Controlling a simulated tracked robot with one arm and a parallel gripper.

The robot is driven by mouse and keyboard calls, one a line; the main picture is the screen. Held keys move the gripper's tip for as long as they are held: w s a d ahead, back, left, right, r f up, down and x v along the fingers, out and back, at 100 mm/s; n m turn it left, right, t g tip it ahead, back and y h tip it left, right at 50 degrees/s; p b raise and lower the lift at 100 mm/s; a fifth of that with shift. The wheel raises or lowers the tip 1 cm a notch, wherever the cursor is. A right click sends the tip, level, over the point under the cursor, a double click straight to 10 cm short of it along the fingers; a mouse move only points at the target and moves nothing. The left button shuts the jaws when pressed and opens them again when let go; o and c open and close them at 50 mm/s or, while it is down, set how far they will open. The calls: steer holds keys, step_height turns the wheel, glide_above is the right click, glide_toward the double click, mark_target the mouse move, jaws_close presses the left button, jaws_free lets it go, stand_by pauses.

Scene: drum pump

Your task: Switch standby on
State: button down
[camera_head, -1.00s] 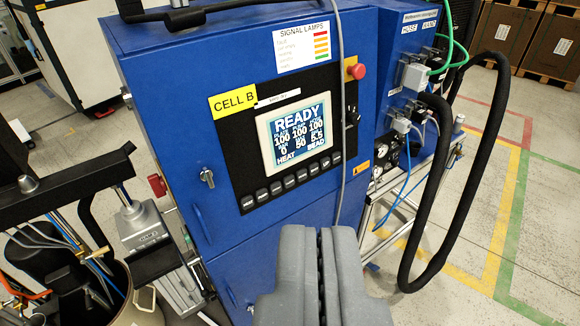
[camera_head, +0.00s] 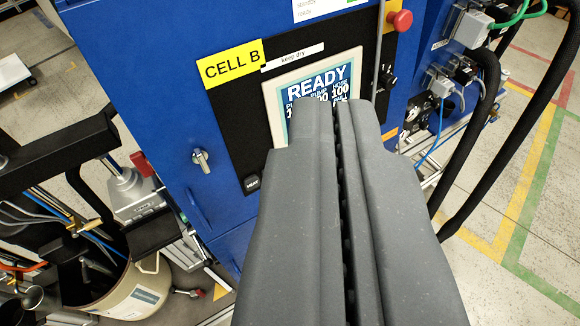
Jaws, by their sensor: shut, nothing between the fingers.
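The blue control cabinet (camera_head: 130,60) stands in front of me with a black panel (camera_head: 225,115) on it. Its screen (camera_head: 310,82) reads "READY"; the lower part is hidden behind my gripper. My gripper (camera_head: 333,104) is shut and empty, its tips in front of the screen; I cannot tell whether they touch it. No control marked standby is readable.
A red mushroom button (camera_head: 400,20) is at the panel's upper right. A thick black hose (camera_head: 482,130) loops at the right. A drum (camera_head: 125,290) with hoses stands at the lower left.

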steer(key=w+d+f+g+p, duration=0.1)
steer(key=w+f, duration=0.5)
steer(key=f, duration=0.7)
steer(key=w+f+n+g+p, duration=0.1)
steer(key=w+f, duration=0.5)
steer(key=f, duration=0.6)
steer(key=w+d+f+g+p, duration=0.1)
steer(key=w+f+g, duration=0.3)
steer(key=f, duration=0.9)
steer(key=w+p, duration=0.1)
steer(key=w, duration=0.1)
steer(key=shift+w+d+f+n, duration=0.3)
steer(key=shift+w+n, duration=0.1)
steer(key=shift+w+a, duration=0.1)
steer(key=w+a+f, duration=0.1)
steer(key=w+a, duration=0.4)
steer(key=w, duration=0.1)
steer(key=shift+w+f+p, duration=0.25)
steer(key=shift+w+p, duration=0.15)
steer(key=shift+w+a, duration=0.2)
steer(key=shift+w, duration=0.15)
